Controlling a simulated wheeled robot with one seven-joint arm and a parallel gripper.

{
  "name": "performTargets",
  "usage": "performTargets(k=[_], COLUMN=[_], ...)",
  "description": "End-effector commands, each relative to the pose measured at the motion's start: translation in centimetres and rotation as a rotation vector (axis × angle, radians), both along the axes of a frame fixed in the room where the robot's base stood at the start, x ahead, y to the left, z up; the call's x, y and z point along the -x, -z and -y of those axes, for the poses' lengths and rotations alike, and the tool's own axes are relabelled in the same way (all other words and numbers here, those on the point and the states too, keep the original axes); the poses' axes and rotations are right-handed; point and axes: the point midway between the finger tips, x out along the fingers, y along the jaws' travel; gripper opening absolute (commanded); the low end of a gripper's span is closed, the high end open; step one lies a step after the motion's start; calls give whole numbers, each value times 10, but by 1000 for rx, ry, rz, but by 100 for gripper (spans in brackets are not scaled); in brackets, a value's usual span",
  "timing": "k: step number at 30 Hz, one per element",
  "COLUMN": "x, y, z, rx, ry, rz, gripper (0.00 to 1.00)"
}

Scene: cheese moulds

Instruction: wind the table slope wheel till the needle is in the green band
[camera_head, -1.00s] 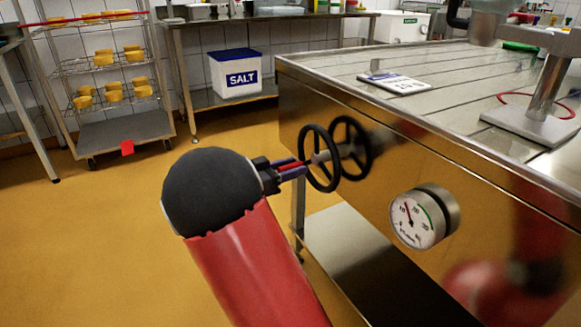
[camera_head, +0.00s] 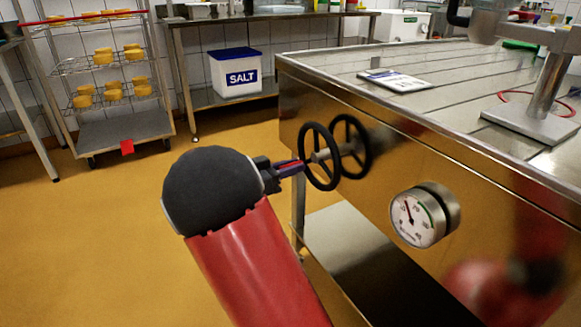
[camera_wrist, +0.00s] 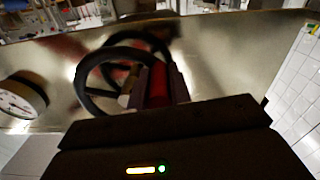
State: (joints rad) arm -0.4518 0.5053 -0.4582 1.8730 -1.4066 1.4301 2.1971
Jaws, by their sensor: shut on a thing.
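The black slope wheel (camera_head: 305,150) stands on a short shaft at the polished front of the steel table (camera_head: 440,160); a dark mirror image of it shows in the metal behind. In the wrist view the wheel (camera_wrist: 84,88) passes behind the finger, which hides part of the rim. The white round gauge (camera_head: 414,220) is on the table front, right of the wheel. Its red needle points up and slightly left, left of the green band at the upper right. The gauge is cut off in the wrist view (camera_wrist: 18,100).
A lower steel shelf (camera_head: 350,250) lies under the table. A card (camera_head: 395,81) and a metal stand (camera_head: 530,122) are on the table top. A salt bin (camera_head: 235,75) and a cheese rack (camera_head: 120,130) stand behind. The yellow floor at left is clear.

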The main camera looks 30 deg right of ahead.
Motion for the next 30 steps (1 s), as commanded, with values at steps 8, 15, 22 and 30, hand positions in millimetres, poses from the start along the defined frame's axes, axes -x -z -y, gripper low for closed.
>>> performTargets(k=[8, 15, 22, 30], x=[8, 22, 37, 56], y=[11, 20, 24, 26], z=[0, 1, 1, 2], rx=[4, 12, 19, 28], ry=[-1, 0, 0, -1], rz=[-155, -374, -594, -852], gripper=[0, 0, 0, 0])
